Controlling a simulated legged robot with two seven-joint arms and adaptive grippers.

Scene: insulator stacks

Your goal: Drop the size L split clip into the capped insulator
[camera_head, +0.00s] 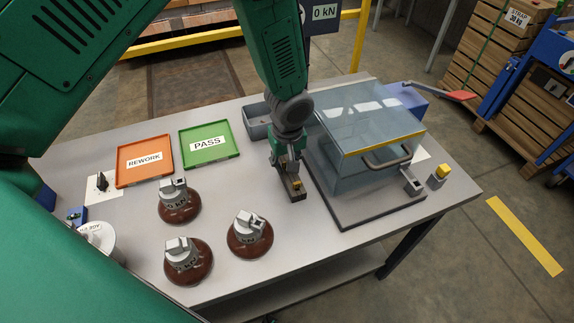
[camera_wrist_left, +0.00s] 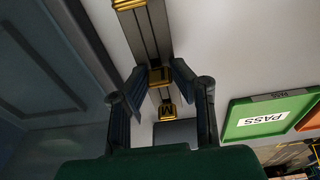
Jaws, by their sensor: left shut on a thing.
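My left gripper (camera_head: 290,180) points down over a dark clip rack (camera_head: 294,194) near the middle of the table. In the left wrist view its fingers (camera_wrist_left: 160,72) are shut on a small gold split clip (camera_wrist_left: 159,77); its size letter is not legible to me. The clip is at the rack, and I cannot tell whether it is clear of it. Another gold clip marked M (camera_wrist_left: 168,111) and one at the top edge (camera_wrist_left: 130,4) sit along the rack. Brown insulators with grey metal caps stand at the left (camera_head: 179,208), front (camera_head: 188,266) and right (camera_head: 250,239).
An orange REWORK tray (camera_head: 121,178) and a green PASS tray (camera_head: 236,152) lie behind the insulators. A grey bin (camera_head: 254,131) stands behind my left gripper. A clear-walled box (camera_head: 345,172) with a handle is close on its right. A yellow-topped block (camera_head: 441,170) stands farther right.

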